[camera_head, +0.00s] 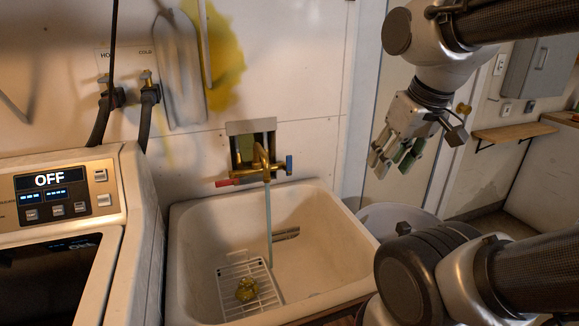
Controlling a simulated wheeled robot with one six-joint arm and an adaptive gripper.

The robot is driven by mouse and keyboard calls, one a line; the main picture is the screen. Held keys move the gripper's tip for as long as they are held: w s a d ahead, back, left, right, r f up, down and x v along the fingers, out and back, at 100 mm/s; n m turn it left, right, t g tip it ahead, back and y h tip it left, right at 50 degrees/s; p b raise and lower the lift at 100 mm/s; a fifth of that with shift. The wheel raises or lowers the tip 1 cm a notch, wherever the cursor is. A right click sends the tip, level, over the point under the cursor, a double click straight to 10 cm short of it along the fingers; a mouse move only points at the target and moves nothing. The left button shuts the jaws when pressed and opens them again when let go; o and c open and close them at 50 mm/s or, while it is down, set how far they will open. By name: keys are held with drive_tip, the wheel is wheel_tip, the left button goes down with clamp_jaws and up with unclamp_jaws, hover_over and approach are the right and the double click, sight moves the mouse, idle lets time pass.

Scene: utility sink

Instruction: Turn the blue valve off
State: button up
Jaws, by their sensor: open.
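The blue valve handle (289,165) is on the right end of the brass faucet (262,165) above the sink. It looks upright, seen nearly edge-on. A red valve handle (225,182) is on the faucet's left end and points left. A thin pale stream (269,225) runs from the spout down into the sink. My gripper (382,165) is open and empty. It hangs in the air to the right of the blue valve, clearly apart from it, with its fingers pointing down and left.
The white utility sink (330,205) holds a white rack (232,272) with a yellowish object (246,290) on it. A washing machine (62,215) stands left. A pale round bin (395,217) is right of the sink. Two hoses meet the wall at upper left. Space between gripper and faucet is clear.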

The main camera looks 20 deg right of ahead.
drive_tip(key=shift+w+r, duration=0.1)
drive_tip(key=shift+w, duration=0.05)
drive_tip(key=c, duration=0.3)
drive_tip(key=w+r+n, duration=0.1)
drive_tip(key=w, duration=0.2)
drive_tip(key=w+r+n, duration=0.1)
drive_tip(key=w, duration=0.1)
drive_tip(key=w+a+r+n+g, duration=0.1)
drive_tip(key=w+n, duration=0.1)
drive_tip(key=w, duration=0.1)
drive_tip(key=shift+w+r, duration=0.2)
drive_tip(key=shift+w, duration=0.15)
clamp_jaws()
drive_tip(key=w+a+f+n+g+h, duration=0.1)
drive_tip(key=w+a+n, duration=0.35)
drive_tip(key=w, duration=0.55)
drive_tip(key=w+a+f+n+g+h, duration=0.1)
drive_tip(key=w+a+f+n, duration=0.3)
drive_tip(key=w, duration=0.7)
drive_tip(key=w+a+f+n+g, duration=0.1)
drive_tip(key=w+a+f+n, duration=0.3)
drive_tip(key=w, duration=0.4)
drive_tip(key=shift+w+a+f+n+h, duration=0.2)
drive_tip(key=shift+w+f+n+h, duration=0.2)
drive_tip(key=shift+n, duration=0.35)
